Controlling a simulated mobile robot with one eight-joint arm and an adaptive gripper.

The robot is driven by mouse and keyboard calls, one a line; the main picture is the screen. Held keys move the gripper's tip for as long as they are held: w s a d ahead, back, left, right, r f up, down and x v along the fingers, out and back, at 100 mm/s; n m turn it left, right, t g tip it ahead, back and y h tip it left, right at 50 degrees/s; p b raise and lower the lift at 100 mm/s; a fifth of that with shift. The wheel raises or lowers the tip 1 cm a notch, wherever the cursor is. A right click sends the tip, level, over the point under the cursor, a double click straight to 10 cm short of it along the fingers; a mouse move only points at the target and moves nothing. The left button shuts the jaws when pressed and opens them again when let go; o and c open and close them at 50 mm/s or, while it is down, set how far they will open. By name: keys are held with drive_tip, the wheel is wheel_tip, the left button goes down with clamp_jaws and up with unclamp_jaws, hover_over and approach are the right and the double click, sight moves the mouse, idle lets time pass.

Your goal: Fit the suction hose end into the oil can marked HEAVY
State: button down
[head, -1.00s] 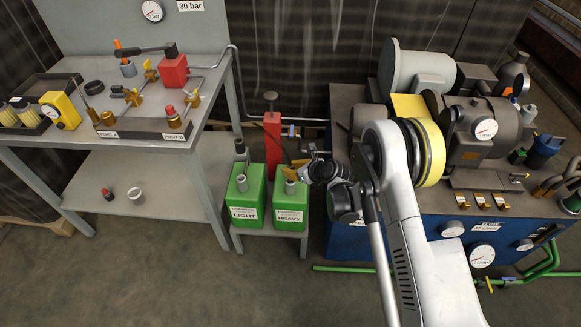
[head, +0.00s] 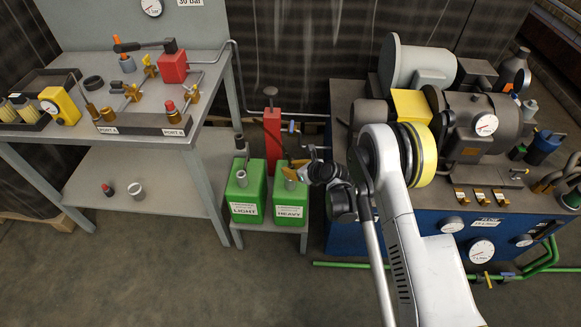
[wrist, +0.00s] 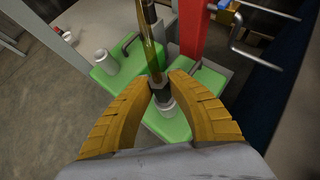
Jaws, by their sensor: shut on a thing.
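The green HEAVY oil can (head: 289,211) stands on a low stand, to the right of the green LIGHT can (head: 243,207). My gripper (head: 293,168) is directly above the HEAVY can. In the wrist view its yellow fingers (wrist: 160,90) are shut on the dark suction hose end (wrist: 160,94), with an amber hose rising from it. The hose end is at the grey neck (wrist: 166,110) of the HEAVY can, roughly lined up with it. I cannot tell whether its tip is inside the neck. The LIGHT can's neck (wrist: 106,62) is empty.
A red post (head: 272,140) stands right behind the cans. The grey workbench (head: 215,160) is to the left. The blue pump unit (head: 345,235) is close on the right. The floor in front of the stand is clear.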

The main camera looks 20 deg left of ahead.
drive_tip(key=c, duration=1.3)
unclamp_jaws()
drive_tip(key=shift+d, duration=0.1)
drive_tip(key=v, duration=0.7)
drive_tip(key=shift+s+d+r, duration=0.1)
